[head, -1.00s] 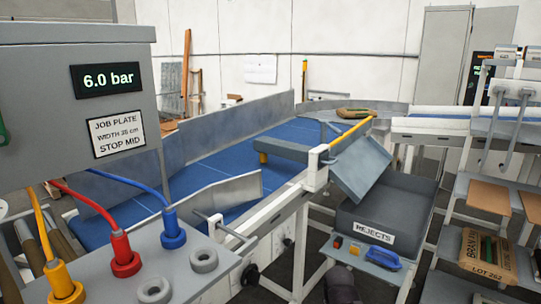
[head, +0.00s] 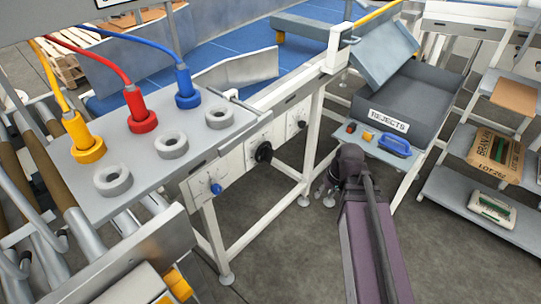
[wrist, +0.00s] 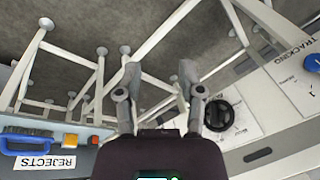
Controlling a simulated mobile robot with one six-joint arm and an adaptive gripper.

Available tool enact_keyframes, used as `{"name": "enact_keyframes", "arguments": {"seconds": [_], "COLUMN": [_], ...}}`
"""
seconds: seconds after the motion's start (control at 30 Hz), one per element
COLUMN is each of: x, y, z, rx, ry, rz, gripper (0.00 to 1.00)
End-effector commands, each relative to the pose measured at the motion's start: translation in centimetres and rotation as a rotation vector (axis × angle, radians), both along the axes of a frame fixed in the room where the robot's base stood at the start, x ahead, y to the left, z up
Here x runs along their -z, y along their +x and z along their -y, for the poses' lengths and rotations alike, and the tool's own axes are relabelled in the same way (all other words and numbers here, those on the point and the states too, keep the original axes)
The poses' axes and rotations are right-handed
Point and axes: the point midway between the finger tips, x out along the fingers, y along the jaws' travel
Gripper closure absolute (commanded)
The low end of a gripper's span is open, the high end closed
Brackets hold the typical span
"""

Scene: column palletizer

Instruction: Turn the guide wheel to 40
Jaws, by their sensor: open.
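A black handwheel (head: 263,152) sits on a white plate on the conveyor's side, in the middle of several controls. It also shows in the wrist view (wrist: 219,115), just right of my gripper. Its label and scale are too small to read. My gripper (wrist: 160,76) is open and empty, its two fingers apart with floor and frame legs beyond them. In the head view my gripper (head: 322,190) is low, right of the handwheel and apart from it. A blue knob (head: 216,188) is on the plate to the left; the wrist view shows it marked TRACKING (wrist: 312,62).
A third small dial (head: 300,124) is right of the handwheel. The REJECTS bin (head: 432,101) stands behind a ledge with a blue-handled tool (head: 394,145). Yellow, red and blue plugs (head: 142,112) stand on the socket panel. White frame legs (head: 306,160) are near my gripper. Floor in front is clear.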

Motion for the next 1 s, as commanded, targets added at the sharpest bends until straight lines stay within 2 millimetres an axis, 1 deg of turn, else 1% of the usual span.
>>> {"name": "enact_keyframes", "arguments": {"seconds": [0.03,0.2,0.4,0.6,0.7,0.8,1.0], "x": [1.3,2.4,2.6,1.9,1.3,0.9,0.3], "y": [1.3,5.0,9.3,13.2,14.7,15.5,16.1], "z": [-0.8,-3.5,-6.0,-7.4,-7.6,-7.6,-7.7], "rx": [-0.036,-0.168,-0.282,-0.349,-0.363,-0.37,-0.372], "ry": [0.05,0.232,0.418,0.558,0.601,0.627,0.643], "rz": [0.031,0.176,0.386,0.611,0.701,0.762,0.805], "gripper": [0.5,0.5,0.5,0.5,0.5,0.5,0.5]}}
